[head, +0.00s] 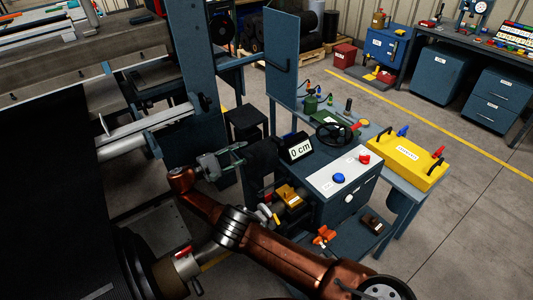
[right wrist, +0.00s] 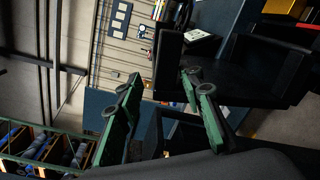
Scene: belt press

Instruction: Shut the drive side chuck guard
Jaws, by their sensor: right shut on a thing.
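The black plate (head: 262,155) beside the press control box looks like the drive side chuck guard; it stands up above a yellow block (head: 290,194) and a shaft. My right gripper (head: 238,152) reaches to its left edge. In the right wrist view the green fingers of my right gripper (right wrist: 163,85) lie on either side of the end of a black panel (right wrist: 250,68), which seems to be the same guard. The fingers are shut on it, though the contact itself is too dark to see clearly. My left gripper is not in view.
A yellow box (head: 405,163) stands farther right. A large black roll (head: 45,200) fills the left. Floor is open at the right.

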